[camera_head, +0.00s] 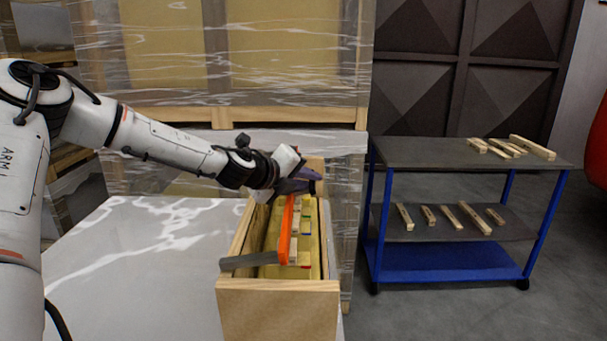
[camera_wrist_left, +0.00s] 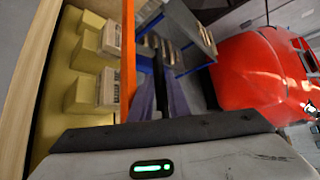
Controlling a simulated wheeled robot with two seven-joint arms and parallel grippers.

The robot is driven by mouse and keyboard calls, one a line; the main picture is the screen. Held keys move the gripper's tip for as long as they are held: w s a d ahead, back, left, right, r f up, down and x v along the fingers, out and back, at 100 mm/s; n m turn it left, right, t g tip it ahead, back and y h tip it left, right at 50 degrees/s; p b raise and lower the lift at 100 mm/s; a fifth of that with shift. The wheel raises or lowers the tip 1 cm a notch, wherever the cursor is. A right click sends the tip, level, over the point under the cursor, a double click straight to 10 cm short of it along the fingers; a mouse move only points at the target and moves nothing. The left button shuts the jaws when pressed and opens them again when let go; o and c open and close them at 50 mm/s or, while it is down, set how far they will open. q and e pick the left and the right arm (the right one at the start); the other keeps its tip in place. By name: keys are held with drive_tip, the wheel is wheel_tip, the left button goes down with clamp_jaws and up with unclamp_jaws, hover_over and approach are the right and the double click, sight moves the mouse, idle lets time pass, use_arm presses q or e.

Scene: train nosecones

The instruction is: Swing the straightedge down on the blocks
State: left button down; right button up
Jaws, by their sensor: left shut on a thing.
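The orange straightedge (camera_head: 286,232) runs along the inside of the open wooden crate (camera_head: 278,290), over the blocks. Small wooden blocks (camera_head: 305,227) with some red, green and blue edges sit in the crate on yellow supports, partly hidden by the straightedge. My left gripper (camera_head: 303,183) is shut at the far end of the straightedge. In the left wrist view, its purple fingers (camera_wrist_left: 160,98) are beside the orange straightedge (camera_wrist_left: 128,50); blocks (camera_wrist_left: 108,88) show left of it. I cannot tell whether it touches them.
A blue cart (camera_head: 455,250) with wooden pieces on its shelves stands right of the crate. Wrapped pallets (camera_head: 270,60) stand close behind it. The pale table (camera_head: 150,260) left of the crate is clear. A red rounded body (camera_wrist_left: 255,75) shows in the left wrist view.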

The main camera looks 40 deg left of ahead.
sight(289, 198)
use_arm(q)
drive_tip(key=shift+w+d+f+m+g, duration=0.1)
drive_tip(key=shift+d+f+m+g, duration=0.25)
drive_tip(key=shift+f, duration=0.35)
drive_tip(key=shift+d+f+m+g, duration=0.15)
drive_tip(key=shift+d+f, duration=0.3)
drive_tip(key=shift+f, duration=0.2)
drive_tip(key=c, duration=1.8)
unclamp_jaws()
drive_tip(key=shift+d, duration=0.1)
drive_tip(key=shift+s+r+p, duration=0.25)
drive_tip(key=shift+s+p, duration=0.05)
drive_tip(key=shift+s, duration=0.05)
drive_tip(key=shift+y, duration=0.3)
drive_tip(key=v, duration=0.6)
drive_tip(key=a+v, duration=0.1)
drive_tip(key=v, duration=0.2)
drive_tip(key=shift+r, duration=0.5)
drive_tip(key=shift+a, duration=0.1)
